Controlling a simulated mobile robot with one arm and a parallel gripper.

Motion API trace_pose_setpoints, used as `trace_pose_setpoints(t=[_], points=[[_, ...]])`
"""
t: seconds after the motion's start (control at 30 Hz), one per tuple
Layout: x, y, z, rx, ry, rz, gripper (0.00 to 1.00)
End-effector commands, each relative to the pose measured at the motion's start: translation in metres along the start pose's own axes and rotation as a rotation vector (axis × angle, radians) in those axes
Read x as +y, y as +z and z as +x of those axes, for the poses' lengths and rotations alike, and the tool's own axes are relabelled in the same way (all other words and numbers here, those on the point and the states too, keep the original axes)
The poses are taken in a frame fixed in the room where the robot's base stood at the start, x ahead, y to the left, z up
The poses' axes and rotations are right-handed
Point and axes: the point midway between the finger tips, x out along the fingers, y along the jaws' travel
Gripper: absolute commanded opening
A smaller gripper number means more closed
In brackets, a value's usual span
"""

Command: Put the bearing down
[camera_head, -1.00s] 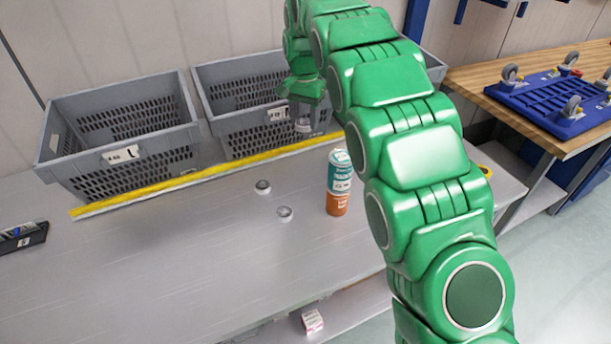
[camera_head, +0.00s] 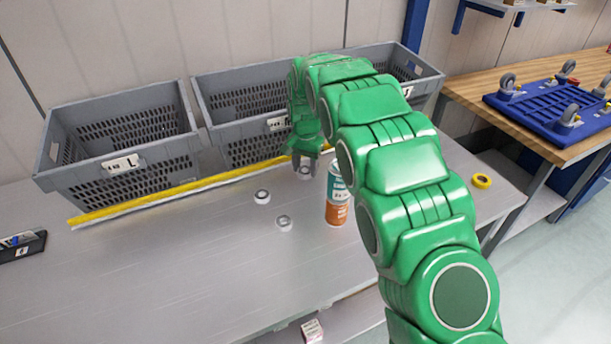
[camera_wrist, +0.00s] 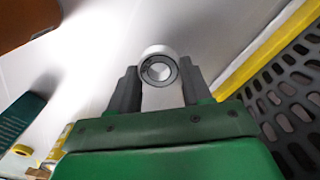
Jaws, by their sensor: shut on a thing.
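My gripper (camera_head: 305,160) points down over the grey table, in front of the middle grey crate. It is shut on a metal ring bearing (camera_head: 305,171). In the wrist view the bearing (camera_wrist: 158,52) sits between the two dark fingertips (camera_wrist: 160,82), with its hole facing the camera. The bearing is at or just above the table top; I cannot tell whether it touches. Two similar bearings lie on the table to the left, one farther back (camera_head: 262,197) and one nearer (camera_head: 284,222).
A teal and orange can (camera_head: 337,206) stands close to the right of my gripper. A yellow strip (camera_head: 165,193) runs along the fronts of the left crate (camera_head: 120,165) and middle crate (camera_head: 240,120). Yellow tape (camera_head: 481,181) lies at the right.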

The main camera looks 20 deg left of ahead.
Motion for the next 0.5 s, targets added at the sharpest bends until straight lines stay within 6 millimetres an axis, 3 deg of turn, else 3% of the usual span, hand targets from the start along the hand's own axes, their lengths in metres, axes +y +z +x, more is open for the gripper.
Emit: trace_pose_setpoints(t=[0.37, 0.5], points=[[0.000, 0.000, 0.036, -0.001, 0.000, 0.000, 0.16], [0.000, -0.001, 0.039, 0.001, -0.001, 0.000, 0.16]])
